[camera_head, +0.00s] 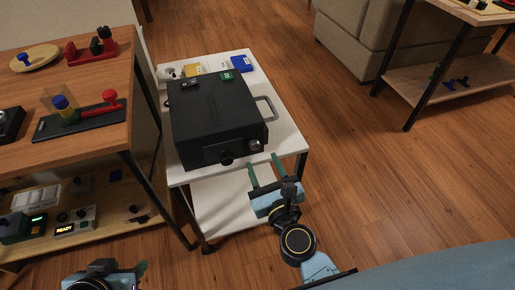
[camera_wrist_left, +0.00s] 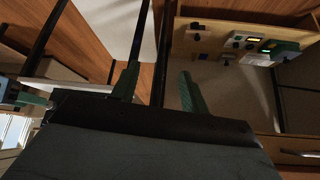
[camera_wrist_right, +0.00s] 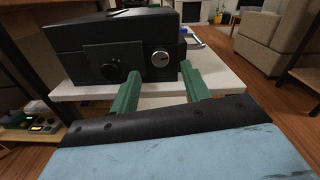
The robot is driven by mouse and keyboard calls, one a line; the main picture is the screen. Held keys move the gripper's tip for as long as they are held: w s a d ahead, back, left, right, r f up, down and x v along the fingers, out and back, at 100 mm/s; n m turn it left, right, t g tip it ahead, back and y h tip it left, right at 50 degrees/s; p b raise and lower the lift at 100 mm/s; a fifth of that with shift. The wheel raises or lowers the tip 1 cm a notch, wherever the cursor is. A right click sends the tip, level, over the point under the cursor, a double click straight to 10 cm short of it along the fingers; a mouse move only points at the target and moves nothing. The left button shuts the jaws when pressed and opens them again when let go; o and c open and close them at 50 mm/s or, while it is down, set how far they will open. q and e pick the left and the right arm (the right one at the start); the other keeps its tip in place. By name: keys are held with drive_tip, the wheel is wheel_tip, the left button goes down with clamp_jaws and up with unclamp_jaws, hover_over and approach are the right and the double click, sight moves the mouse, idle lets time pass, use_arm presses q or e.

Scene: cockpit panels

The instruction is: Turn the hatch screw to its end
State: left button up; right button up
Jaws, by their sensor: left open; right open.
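A black box (camera_head: 218,118) stands on a white table. Its front panel carries a black knob (camera_head: 227,160) and, to the right, a round silver screw-like part (camera_head: 255,145); I cannot tell for certain which is the hatch screw. In the right wrist view the silver part (camera_wrist_right: 160,59) shows between the fingertips, with a slot or mark on its face, and the black knob (camera_wrist_right: 114,71) is left of them. My right gripper (camera_head: 263,162) is open and empty, in front of the silver part and apart from it. My left gripper (camera_wrist_left: 158,72) is open and empty, low at the left, far from the box.
The white table (camera_head: 287,128) has a lower shelf. A wooden shelf unit (camera_head: 100,75) with several devices stands close on the left. A grey handle (camera_head: 268,106) sticks out on the box's right side. Small coloured items lie behind the box. The floor (camera_head: 400,180) to the right is clear.

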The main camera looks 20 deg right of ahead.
sight(256, 146)
drive_tip(key=w, duration=0.5)
drive_tip(key=shift+w+a, duration=0.1)
drive_tip(key=shift+w, duration=0.05)
use_arm(q)
drive_tip(key=shift+s+a+f+g, duration=0.2)
drive_tip(key=shift+s+g, duration=0.1)
drive_tip(key=shift+s, duration=0.15)
drive_tip(key=shift+s+a+f+g, duration=0.2)
drive_tip(key=shift+s+g, duration=0.1)
drive_tip(key=shift+s, duration=0.1)
use_arm(e)
drive_tip(key=c, duration=1)
